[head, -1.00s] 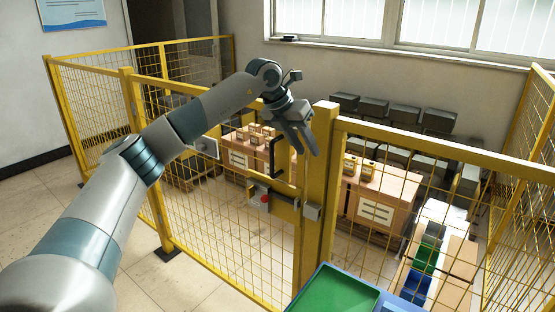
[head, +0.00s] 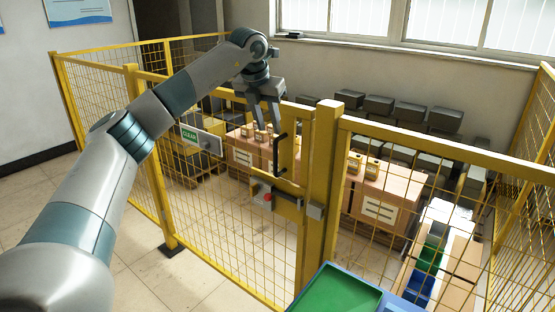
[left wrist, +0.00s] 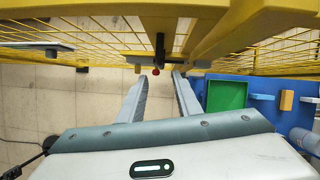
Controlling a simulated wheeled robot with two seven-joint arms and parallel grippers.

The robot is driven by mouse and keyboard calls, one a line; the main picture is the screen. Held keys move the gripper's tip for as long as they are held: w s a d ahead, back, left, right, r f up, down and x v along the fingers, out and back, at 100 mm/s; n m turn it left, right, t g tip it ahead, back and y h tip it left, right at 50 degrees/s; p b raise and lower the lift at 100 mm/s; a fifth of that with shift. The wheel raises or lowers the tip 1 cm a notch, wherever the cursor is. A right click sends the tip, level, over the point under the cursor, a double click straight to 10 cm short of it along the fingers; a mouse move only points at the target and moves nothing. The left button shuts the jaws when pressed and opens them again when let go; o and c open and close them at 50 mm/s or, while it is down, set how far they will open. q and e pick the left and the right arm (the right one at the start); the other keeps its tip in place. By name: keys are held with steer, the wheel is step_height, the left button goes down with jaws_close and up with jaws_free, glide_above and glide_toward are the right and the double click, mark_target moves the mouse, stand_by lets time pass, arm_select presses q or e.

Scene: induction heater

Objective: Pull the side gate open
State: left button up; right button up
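The side gate is a yellow mesh panel (head: 225,228) beside a thick yellow post (head: 323,190), and it stands in line with the fence. A black upright handle (head: 279,155) is on the gate's right edge; it also shows in the left wrist view (left wrist: 160,48). Below it is a latch bar with a red knob (head: 268,198). My left gripper (head: 266,122) is just above and left of the handle, fingers pointing down. In the left wrist view its fingers (left wrist: 161,90) are apart with nothing between them, and the handle lies beyond the tips. My right gripper is out of view.
A green tray (head: 337,290) on a blue surface is at the front, right of the gate. Behind the fence are wooden crates (head: 378,200) and several grey boxes (head: 405,117). The floor left of the gate is clear.

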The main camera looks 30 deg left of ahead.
mark_target(277, 159)
arm_select(q)
steer(key=p+x, duration=0.5)
steer(key=x, duration=0.9)
steer(key=shift+w+f, duration=0.2)
steer(key=shift+f, duration=0.05)
steer(key=shift+x, duration=0.75)
jaws_close()
